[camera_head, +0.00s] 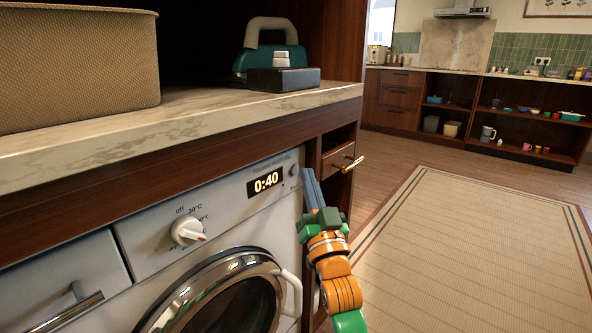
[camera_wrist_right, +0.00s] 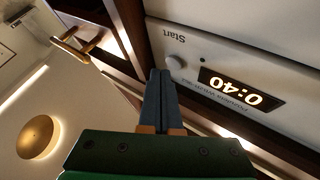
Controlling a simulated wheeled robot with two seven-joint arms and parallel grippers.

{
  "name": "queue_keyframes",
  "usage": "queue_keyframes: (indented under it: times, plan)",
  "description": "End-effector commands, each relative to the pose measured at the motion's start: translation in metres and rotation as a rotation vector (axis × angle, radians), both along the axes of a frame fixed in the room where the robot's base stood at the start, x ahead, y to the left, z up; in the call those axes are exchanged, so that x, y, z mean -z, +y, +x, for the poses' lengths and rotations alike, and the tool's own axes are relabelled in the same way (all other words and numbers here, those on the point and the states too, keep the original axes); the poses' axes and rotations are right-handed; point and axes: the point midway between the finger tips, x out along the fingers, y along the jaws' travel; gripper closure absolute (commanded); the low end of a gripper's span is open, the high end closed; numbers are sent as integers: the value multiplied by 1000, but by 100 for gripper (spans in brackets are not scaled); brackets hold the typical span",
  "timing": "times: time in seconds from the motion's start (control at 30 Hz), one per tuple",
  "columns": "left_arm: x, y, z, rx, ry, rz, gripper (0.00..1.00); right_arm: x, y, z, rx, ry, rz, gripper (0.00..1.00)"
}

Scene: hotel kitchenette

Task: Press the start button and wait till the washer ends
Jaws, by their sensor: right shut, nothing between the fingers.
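The white washer (camera_head: 150,265) stands under the counter with its round glass door (camera_head: 235,300) closed. Its display (camera_head: 265,181) reads 0:40; the display also shows upside down in the right wrist view (camera_wrist_right: 229,88). The round start button (camera_head: 294,170) is at the panel's right end, and in the wrist view the button (camera_wrist_right: 175,62) sits beside the word "Start". My right gripper (camera_head: 308,172) is shut and empty, its fingertips (camera_wrist_right: 161,72) close to the button. Whether they touch it, I cannot tell. My left gripper is not in view.
A dial (camera_head: 188,231) and a drawer handle (camera_head: 68,311) are on the washer's left. A wooden drawer with a brass handle (camera_head: 353,164) is just right of my gripper. A woven basket (camera_head: 75,65) and an iron (camera_head: 270,50) stand on the counter. The rug (camera_head: 470,240) is clear.

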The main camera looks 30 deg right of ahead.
Motion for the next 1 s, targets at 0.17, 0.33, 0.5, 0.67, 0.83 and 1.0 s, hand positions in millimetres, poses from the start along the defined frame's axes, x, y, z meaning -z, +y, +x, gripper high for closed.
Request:
queue_keyframes:
  times: [0.17, 0.33, 0.5, 0.67, 0.83, 1.0]
  plan:
    - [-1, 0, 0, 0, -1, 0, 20, 0, 2, 5, -1, 1, 1, 100]
    - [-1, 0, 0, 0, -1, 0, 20, 0, 2, 5, 0, 1, 0, 100]
    - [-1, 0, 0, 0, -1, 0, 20, 0, 2, 5, 0, 1, 0, 100]
    - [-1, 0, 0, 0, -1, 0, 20, 0, 3, 7, -1, 1, 1, 100]
    - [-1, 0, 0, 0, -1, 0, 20, 0, 4, 9, -1, 1, 1, 100]
    - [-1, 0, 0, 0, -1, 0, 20, 0, 5, 11, 0, 0, 0, 100]
